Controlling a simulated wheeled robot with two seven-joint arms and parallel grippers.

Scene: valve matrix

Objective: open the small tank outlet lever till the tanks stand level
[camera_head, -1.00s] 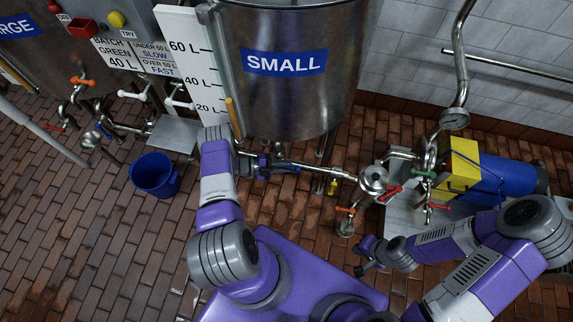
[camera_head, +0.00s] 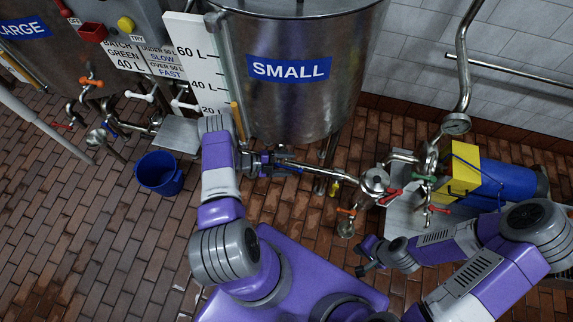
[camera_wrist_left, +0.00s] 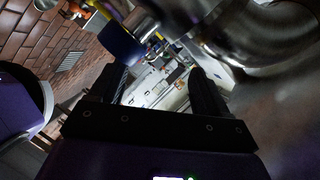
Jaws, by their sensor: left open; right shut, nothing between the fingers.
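The small tank (camera_head: 300,105) is a steel drum with a blue SMALL label. A scale board (camera_head: 205,72) and a sight tube with a short orange column (camera_head: 236,118) stand at its left. A steel outlet pipe (camera_head: 330,173) runs right below the tank. My left gripper (camera_head: 286,163) is beside this pipe under the tank; a blue piece that may be the outlet lever shows there, partly hidden. In the left wrist view its fingers (camera_wrist_left: 158,92) are apart, with no lever clearly between them. My right gripper (camera_head: 363,256) is shut and empty, low near the right-hand pipes.
The large tank (camera_head: 50,50) with valves and a control box (camera_head: 125,30) is at the left. A blue bucket (camera_head: 158,173) stands on the brick floor. Red, green and orange handled valves (camera_head: 390,198) and a yellow and blue unit (camera_head: 490,180) crowd the right.

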